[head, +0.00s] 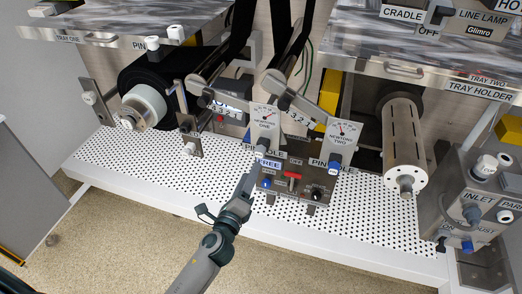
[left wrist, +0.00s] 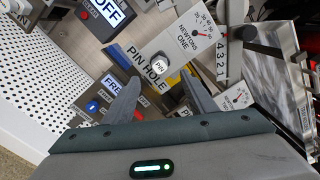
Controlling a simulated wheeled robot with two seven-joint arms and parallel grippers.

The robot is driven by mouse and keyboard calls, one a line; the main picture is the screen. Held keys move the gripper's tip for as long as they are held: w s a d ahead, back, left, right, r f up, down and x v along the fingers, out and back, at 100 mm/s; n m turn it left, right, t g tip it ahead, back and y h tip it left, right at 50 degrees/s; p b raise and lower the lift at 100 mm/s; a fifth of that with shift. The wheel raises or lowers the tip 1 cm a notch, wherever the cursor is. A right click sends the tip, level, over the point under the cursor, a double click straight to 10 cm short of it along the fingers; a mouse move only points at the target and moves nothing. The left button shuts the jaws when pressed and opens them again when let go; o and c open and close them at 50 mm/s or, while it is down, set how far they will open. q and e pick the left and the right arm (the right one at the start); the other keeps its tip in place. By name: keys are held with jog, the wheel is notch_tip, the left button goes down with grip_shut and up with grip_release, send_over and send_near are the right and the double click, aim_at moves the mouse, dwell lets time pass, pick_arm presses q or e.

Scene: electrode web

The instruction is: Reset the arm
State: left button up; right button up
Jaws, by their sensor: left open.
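My left arm comes in from the bottom of the head view, and my left gripper (head: 246,186) is in front of the control box (head: 290,182) in the middle of the machine. In the left wrist view the two fingers of my left gripper (left wrist: 163,90) are apart with nothing between them. Beyond them are a white PIN HOLE plate (left wrist: 140,58) with a pin knob and the NEWTONS ONE gauge (left wrist: 200,32). The control box carries a FREE label, a red lever (head: 292,177) and a blue knob. My right gripper does not show.
A perforated white deck (head: 130,165) runs along the front. A black roll (head: 150,80) stands at left and a slotted metal roller (head: 404,140) at right. Metal trays (head: 440,45) overhang the back. The floor in front is clear.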

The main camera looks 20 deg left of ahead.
pick_arm(q)
jog(key=shift+f, duration=0.1)
dwell(0.4)
jog(key=s+a+f+n+g, duration=0.1)
jog(key=s+f+n+g, duration=0.35)
jog(key=f, duration=0.85)
jog(key=s+f+n+g, duration=0.2)
jog(key=s+f+n, duration=0.5)
jog(key=f, duration=0.7)
jog(key=s+d+f+n+g, duration=0.1)
jog(key=s+f+n+g, duration=0.5)
jog(key=s+f+n, duration=0.4)
jog(key=s+f+p, duration=0.1)
jog(key=s+f, duration=0.5)
jog(key=s, duration=0.4)
jog(key=shift+s+f+n+h, duration=0.2)
jog(key=shift+s+n+h, duration=0.1)
jog(key=shift+s+n, duration=0.1)
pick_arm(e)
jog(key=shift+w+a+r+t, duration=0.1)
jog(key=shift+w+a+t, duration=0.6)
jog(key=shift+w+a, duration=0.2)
pick_arm(q)
jog(key=shift+d, duration=0.1)
